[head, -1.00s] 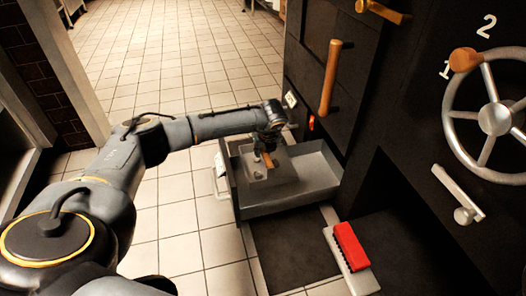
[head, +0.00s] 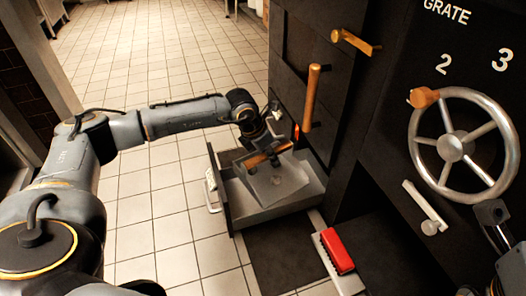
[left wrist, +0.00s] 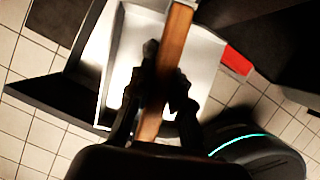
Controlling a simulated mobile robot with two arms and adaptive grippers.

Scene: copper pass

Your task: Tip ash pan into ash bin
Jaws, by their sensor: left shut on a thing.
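My left gripper (head: 267,153) is shut on the wooden handle (head: 279,149) of a flat grey metal pan (head: 283,187). The pan hangs over an open grey box (head: 309,191) with a dark front panel, and its plate looks tilted. I cannot tell whether it touches the box. In the left wrist view the handle (left wrist: 174,48) runs between the fingers of my gripper (left wrist: 165,78), which hide part of the pan. No ash shows clearly. I cannot tell which container is the ash bin. A dark end of my right arm (head: 491,213) shows at the right edge; its jaws are unclear.
A dark stove body carries a spoked wheel (head: 449,147), a wooden vertical handle (head: 312,98) and a small lever (head: 423,205). A red brush (head: 337,250) lies on a pale ledge in front. The tiled floor (head: 165,70) is open behind and left.

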